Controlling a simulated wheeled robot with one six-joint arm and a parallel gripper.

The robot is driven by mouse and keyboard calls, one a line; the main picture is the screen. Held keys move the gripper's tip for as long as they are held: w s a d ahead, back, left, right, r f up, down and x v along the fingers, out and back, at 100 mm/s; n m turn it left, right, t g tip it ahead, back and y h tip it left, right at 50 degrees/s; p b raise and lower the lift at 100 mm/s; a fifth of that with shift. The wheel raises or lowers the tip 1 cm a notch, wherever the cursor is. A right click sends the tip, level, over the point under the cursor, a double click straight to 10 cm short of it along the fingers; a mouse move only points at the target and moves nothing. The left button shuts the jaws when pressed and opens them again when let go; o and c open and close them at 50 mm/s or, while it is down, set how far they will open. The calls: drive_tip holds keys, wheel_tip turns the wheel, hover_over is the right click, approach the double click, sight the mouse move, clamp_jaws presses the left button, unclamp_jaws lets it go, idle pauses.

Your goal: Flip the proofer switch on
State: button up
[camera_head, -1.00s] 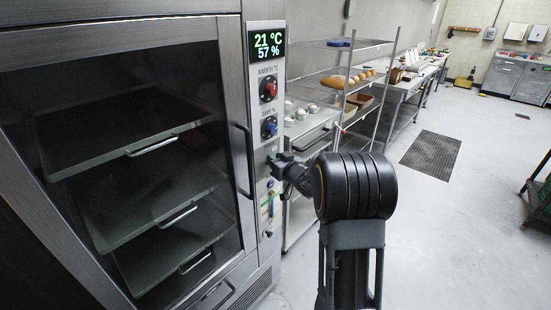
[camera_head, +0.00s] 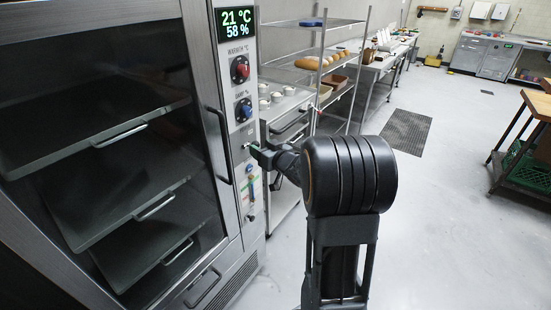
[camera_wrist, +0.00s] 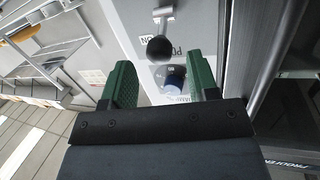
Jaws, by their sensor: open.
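The proofer (camera_head: 172,22) is the tall steel cabinet at left, with a dark glass door and a lit display (camera_head: 237,24) reading 21 °C and 58 %. Its power switch shows in the wrist view as a lever with a black ball end (camera_wrist: 160,49), beside a label reading POWER and ON. In the head view I cannot make out the switch clearly behind my gripper (camera_head: 256,151), which is close to the panel below the blue knob. In the wrist view my gripper (camera_wrist: 159,75) has its green fingers apart, with the ball just beyond the gap. Whether it touches is unclear.
A red knob (camera_head: 240,69) and a blue knob (camera_head: 243,110) sit above my gripper on the panel. The vertical door handle (camera_head: 219,145) is close to its left. A wire rack (camera_head: 300,75) with bread stands behind. The floor (camera_head: 440,210) to the right is clear.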

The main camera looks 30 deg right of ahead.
drive_tip(key=v, duration=0.8)
idle(0.4)
drive_tip(key=s+d+f+m+g+h, duration=0.3)
drive_tip(key=s+d+f+g+h, duration=0.1)
drive_tip(key=d+f+g+h, duration=0.25)
drive_tip(key=s+a+f+m+g+h, duration=0.1)
drive_tip(key=s+g+h, duration=0.1)
drive_tip(key=s+g, duration=0.15)
drive_tip(key=s+a+r+n+g+y, duration=0.1)
drive_tip(key=s+a, duration=0.4)
drive_tip(key=a, duration=0.5)
drive_tip(key=s+a+r+n+g+y, duration=0.1)
drive_tip(key=s+a+y, duration=0.3)
drive_tip(key=a, duration=0.6)
drive_tip(key=shift+s+r+n+g, duration=0.4)
drive_tip(key=shift+s+r+n, duration=0.15)
drive_tip(key=shift+r, duration=0.35)
drive_tip(key=shift+y, duration=0.25)
